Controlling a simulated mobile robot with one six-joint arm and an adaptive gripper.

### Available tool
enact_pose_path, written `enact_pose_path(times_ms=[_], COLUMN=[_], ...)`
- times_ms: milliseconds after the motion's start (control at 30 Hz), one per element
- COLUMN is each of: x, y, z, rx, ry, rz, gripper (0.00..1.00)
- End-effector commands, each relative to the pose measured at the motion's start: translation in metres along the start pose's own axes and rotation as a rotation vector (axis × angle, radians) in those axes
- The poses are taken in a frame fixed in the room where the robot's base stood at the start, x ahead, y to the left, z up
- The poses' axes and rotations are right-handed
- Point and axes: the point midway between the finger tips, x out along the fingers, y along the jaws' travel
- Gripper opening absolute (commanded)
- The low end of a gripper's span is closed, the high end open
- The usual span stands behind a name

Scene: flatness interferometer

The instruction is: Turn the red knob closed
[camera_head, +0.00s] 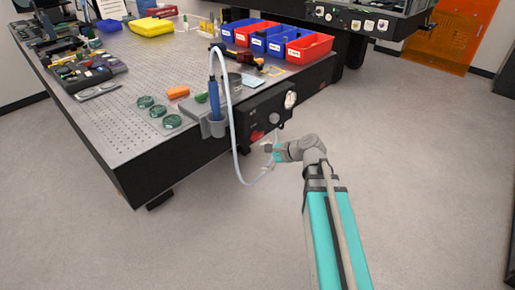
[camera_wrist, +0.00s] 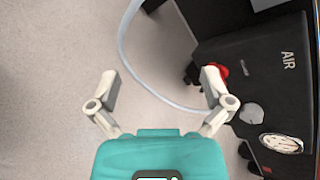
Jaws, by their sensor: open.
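The red knob (camera_head: 257,135) sits low on the front of a black panel box (camera_head: 254,114) at the table's corner. In the wrist view the red knob (camera_wrist: 223,70) shows just beside my right fingertip, partly hidden by it. My gripper (camera_wrist: 160,82) is open and empty, its fingers spread wide over the floor. The knob is at the right finger, not centred between the fingers; I cannot tell whether they touch. In the head view my gripper (camera_head: 268,150) is just below and right of the knob.
A pale hose (camera_head: 239,165) loops down close to my gripper and passes near the right finger (camera_wrist: 150,84). A grey knob (camera_wrist: 251,113) and a round gauge (camera_wrist: 282,143) are on the same panel. A blue tool (camera_head: 214,97) stands in a holder beside it. The floor is clear.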

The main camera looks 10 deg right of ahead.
Motion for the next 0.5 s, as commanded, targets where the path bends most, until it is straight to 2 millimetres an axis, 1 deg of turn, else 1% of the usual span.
enact_pose_path(times_ms=[33, 300, 500], x=[0.007, 0.012, 0.009], y=[0.005, -0.006, -0.012], z=[-0.014, -0.051, -0.082], rx=[0.054, 0.374, 0.608], ry=[-0.015, -0.129, -0.237], rz=[-0.037, -0.231, -0.361], gripper=[1.0, 1.0, 1.0])
